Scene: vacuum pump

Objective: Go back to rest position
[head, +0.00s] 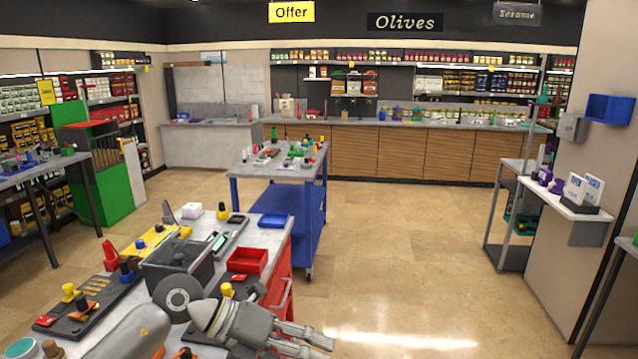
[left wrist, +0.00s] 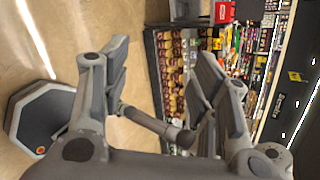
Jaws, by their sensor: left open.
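My left gripper (head: 312,338) reaches in from the bottom left in the head view, past the right edge of the workbench. Its two fingers are spread apart with nothing between them. In the left wrist view the left gripper (left wrist: 165,75) also shows its fingers wide apart, with shelves and floor behind them. My right gripper is not in view.
The workbench (head: 258,240) holds a dark grey bin (head: 165,279), a red tray (head: 247,260), a blue tray (head: 273,221) and small parts. A blue cart (head: 262,196) stands behind it. The floor (head: 400,255) to the right is clear. A wall shelf (head: 566,204) stands farther right.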

